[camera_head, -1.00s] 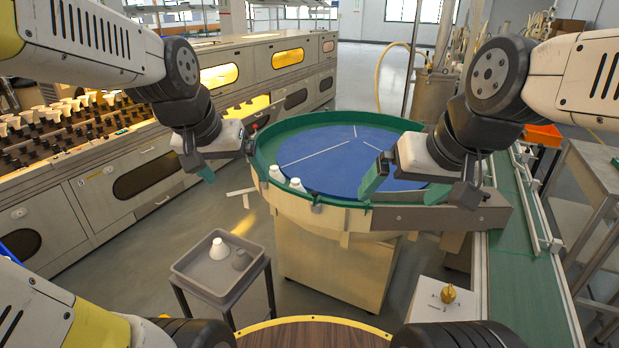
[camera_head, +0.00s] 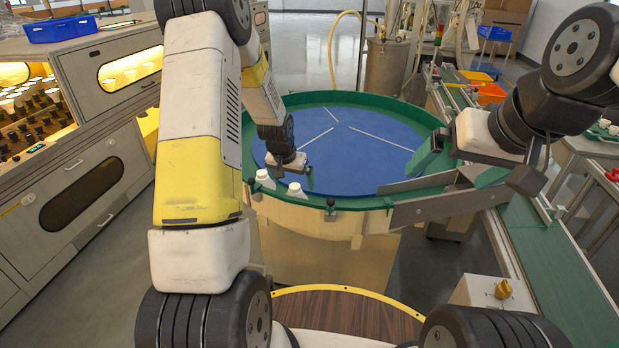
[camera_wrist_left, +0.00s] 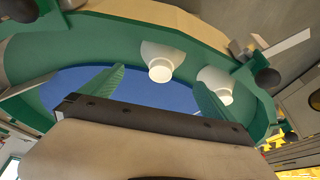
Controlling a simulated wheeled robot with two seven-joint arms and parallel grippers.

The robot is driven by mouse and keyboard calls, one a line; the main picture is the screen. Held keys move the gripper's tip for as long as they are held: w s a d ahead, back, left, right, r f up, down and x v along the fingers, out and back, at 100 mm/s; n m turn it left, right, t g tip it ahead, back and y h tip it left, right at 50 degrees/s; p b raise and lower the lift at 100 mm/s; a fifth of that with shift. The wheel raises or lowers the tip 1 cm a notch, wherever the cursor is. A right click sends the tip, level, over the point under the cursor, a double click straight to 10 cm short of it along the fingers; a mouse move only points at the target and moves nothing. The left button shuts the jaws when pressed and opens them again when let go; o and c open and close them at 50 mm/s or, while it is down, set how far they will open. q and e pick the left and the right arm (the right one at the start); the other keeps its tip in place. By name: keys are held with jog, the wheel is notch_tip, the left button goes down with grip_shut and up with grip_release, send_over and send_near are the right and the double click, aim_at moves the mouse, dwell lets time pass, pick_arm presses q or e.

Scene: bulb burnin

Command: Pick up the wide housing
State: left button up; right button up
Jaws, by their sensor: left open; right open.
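The left wrist view shows both, one near the middle (camera_wrist_left: 162,60) and one farther right (camera_wrist_left: 216,82). I cannot tell which is the wide one. My left gripper (camera_head: 302,172) is open and empty over the turntable, close beside the housings. My right gripper (camera_head: 459,167) is open and empty at the turntable's right side.
A green rim (camera_head: 340,97) rings the turntable. A grey metal chute (camera_head: 440,205) leads right to a green conveyor (camera_head: 545,270). Grey cabinets (camera_head: 110,165) line the left.

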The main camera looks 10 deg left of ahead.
aim_at(296, 192)
pick_arm(q)
jog(key=x, duration=0.7)
jog(key=shift+f, duration=0.35)
jog(key=c, duration=1.4)
jog(key=shift+r, duration=0.1)
